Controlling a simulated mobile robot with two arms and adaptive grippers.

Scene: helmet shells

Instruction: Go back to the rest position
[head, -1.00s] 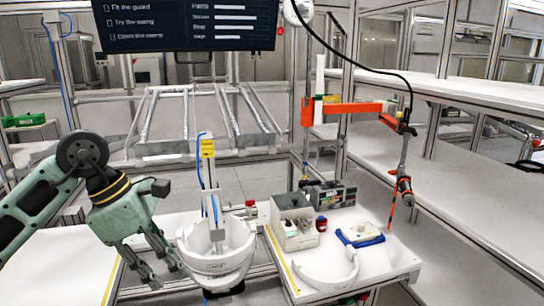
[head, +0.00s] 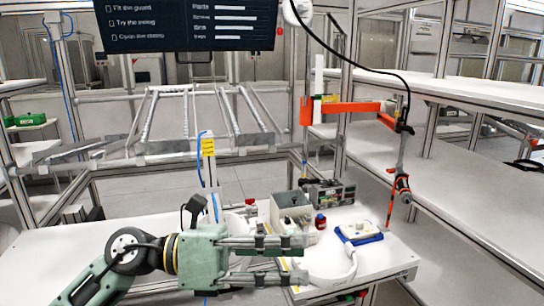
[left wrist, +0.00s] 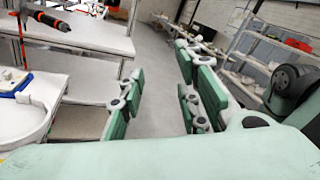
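My left gripper (head: 300,260) reaches in from the left in the head view, its fingers pointing right. Its two fingers stand apart with nothing between them; the left wrist view also shows the open gap (left wrist: 158,112) with floor beyond. The gripper hides the white helmet shell and most of its stand. A white curved guard (head: 345,272) lies on the work table just right of the fingertips in the head view. In the left wrist view the guard (left wrist: 30,122) is at the left, outside the fingers. My right gripper is in neither view.

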